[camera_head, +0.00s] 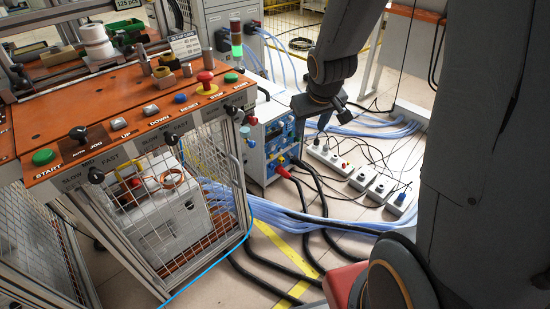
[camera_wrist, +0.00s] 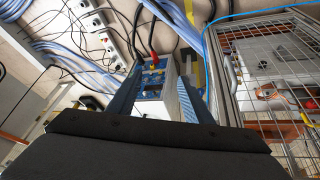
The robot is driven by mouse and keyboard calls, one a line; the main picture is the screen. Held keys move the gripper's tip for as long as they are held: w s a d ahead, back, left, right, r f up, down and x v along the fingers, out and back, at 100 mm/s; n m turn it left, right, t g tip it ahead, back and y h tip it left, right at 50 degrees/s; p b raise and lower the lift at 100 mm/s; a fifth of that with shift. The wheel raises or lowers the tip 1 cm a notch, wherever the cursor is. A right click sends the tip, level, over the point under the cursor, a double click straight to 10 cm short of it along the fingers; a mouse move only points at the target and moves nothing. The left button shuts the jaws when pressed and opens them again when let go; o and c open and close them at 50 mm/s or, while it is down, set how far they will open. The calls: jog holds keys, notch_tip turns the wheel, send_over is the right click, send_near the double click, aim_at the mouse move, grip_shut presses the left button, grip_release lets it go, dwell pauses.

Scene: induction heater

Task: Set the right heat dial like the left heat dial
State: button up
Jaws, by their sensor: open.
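The induction heater (camera_head: 258,135) is a pale box with a blue front panel, standing on the floor right of the orange control desk. Its panel (camera_head: 279,140) carries small knobs and displays, too small to tell which are the left and right heat dials or how they are set. My gripper (camera_head: 312,114) is in front of and slightly above the panel, apart from it. In the wrist view the heater panel (camera_wrist: 152,82) shows between the two blue fingers of my gripper (camera_wrist: 160,98). The fingers are open with nothing between them, and partly cover the heater's sides.
The orange control desk (camera_head: 120,125) with buttons and a wire-mesh cage (camera_head: 180,225) stands left. A power strip (camera_head: 358,178) and pale blue hoses (camera_head: 330,222) lie on the floor at right. Red and black cables (camera_head: 287,172) leave the heater's lower front.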

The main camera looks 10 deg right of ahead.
aim_at(274, 149)
jog(key=w+d+f+n+t+y+b, duration=0.1)
jog(key=w+d+f+n+t+b, duration=0.15)
jog(key=w+f+b, duration=0.8)
jog(key=w+d+f+n+t+y+b, duration=0.15)
jog(key=w+f+t+b, duration=0.4)
jog(key=w+f, duration=0.85)
jog(key=w+f+n+t+y+b, duration=0.15)
jog(key=w+f+y+b, duration=0.3)
jog(key=f+b, duration=0.5)
jog(key=w+f+n+t+y+b, duration=0.1)
jog(key=w+f+n+y+b, duration=0.15)
jog(key=w+f+b, duration=0.5)
jog(key=shift+y, duration=0.45)
jog(key=shift+w+a+f+b, duration=0.4)
jog(key=shift+w+a+b, duration=0.3)
jog(key=shift+b, duration=0.2)
jog(key=shift+w+a+f+b, duration=0.45)
jog(key=shift+w+a+b, duration=0.15)
jog(key=shift+a+b, duration=0.2)
jog(key=shift+w+a+f+b, duration=0.4)
jog(key=shift+w+a+b, duration=0.25)
jog(key=shift+b, duration=0.3)
jog(key=c, duration=1.1)
